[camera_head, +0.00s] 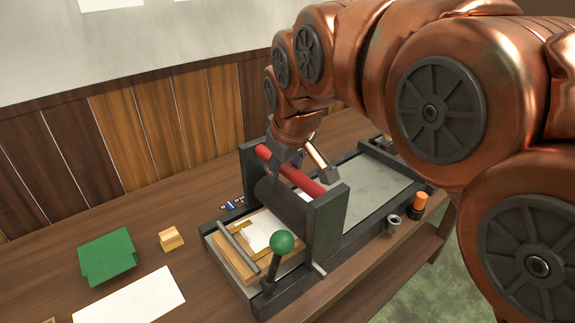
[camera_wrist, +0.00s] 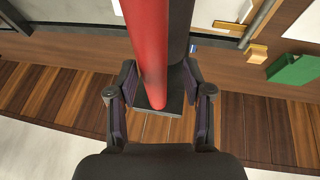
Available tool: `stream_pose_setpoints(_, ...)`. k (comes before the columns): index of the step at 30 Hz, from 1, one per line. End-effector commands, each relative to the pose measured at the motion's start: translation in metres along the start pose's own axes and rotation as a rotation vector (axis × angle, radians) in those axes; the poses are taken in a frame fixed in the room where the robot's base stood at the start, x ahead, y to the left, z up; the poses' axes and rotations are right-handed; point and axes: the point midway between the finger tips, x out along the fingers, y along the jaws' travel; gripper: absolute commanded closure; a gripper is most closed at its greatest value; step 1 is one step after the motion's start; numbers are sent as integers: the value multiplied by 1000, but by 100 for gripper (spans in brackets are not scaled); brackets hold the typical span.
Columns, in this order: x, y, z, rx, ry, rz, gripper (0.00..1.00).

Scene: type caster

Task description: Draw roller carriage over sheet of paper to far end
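The roller carriage has a red handle bar (camera_head: 309,187) and a dark roller (camera_head: 282,205) between two dark upright plates (camera_head: 328,225). It stands over the near part of a long grey press bed (camera_head: 375,180). A white sheet of paper (camera_head: 259,228) lies in a wooden frame (camera_head: 236,262) on the bed, partly hidden by the carriage. My gripper (camera_head: 306,166) is at the red bar, between the uprights. In the wrist view, the red bar (camera_wrist: 150,50) runs between the spread fingers (camera_wrist: 160,88), with room on the right; contact is not clear.
A lever with a green ball (camera_head: 282,242) stands at the near corner of the press. A green block (camera_head: 107,256), a small yellow block (camera_head: 171,239) and a loose white sheet (camera_head: 130,300) lie on the wooden table at left. An orange-topped bottle (camera_head: 419,203) stands right of the bed.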

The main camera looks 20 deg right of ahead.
Motion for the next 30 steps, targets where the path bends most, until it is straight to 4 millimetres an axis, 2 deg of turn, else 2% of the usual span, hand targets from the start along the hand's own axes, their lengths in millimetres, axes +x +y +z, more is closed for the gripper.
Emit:
stream_pose_setpoints(8, 0, 2, 0, 1, 0, 4, 46)
stream_pose_setpoints(13, -10, 2, -1, 1, 3, 5, 46)
stream_pose_setpoints(27, -93, 1, -1, 0, 5, 5, 46)
stream_pose_setpoints(30, -104, 1, -1, 0, 2, 4, 46)
